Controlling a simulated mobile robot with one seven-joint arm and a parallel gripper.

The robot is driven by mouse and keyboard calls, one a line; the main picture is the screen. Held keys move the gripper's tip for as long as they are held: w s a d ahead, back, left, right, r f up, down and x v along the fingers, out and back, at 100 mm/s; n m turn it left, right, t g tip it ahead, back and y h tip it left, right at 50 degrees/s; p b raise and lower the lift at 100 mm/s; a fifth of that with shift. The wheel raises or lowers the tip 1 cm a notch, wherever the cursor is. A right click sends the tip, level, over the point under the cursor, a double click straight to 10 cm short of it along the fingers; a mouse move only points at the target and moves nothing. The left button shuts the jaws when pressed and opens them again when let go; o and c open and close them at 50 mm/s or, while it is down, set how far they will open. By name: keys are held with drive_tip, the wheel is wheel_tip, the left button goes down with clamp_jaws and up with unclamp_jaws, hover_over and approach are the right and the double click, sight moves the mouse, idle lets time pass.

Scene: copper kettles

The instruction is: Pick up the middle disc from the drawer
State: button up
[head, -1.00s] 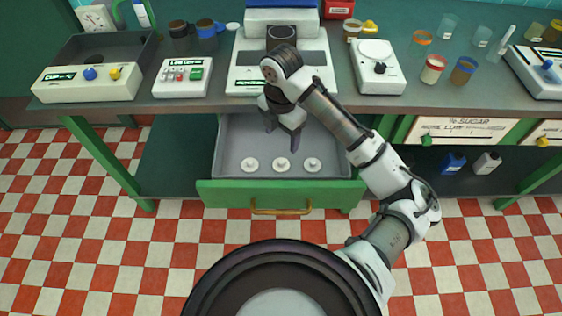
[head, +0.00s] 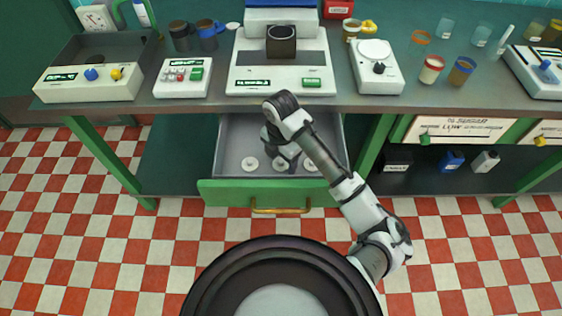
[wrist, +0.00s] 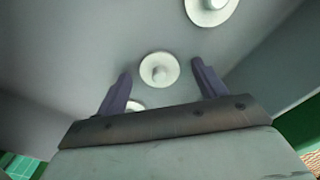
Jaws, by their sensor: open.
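Three white discs with raised centre knobs lie in a row on the floor of the open grey drawer (head: 229,145) with a green front. In the head view the left disc (head: 249,164) is clear, the middle disc (head: 279,164) is partly covered by my gripper (head: 287,160), and the right disc (head: 310,165) is partly behind my arm. In the wrist view the middle disc (wrist: 158,70) shows between the open fingers of my gripper (wrist: 162,68), with nothing held. One outer disc (wrist: 210,9) is at the top and another (wrist: 135,106) is mostly hidden by my gripper.
The drawer walls stand close around my gripper, with the green drawer front (head: 267,193) at the near side. The countertop (head: 215,103) overhangs the back of the drawer. A white machine (head: 281,70) stands on the counter above. The checkered floor is clear.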

drive_tip(key=c, duration=1)
drive_tip(key=shift+c, duration=0.2)
drive_tip(key=shift+r, duration=0.15)
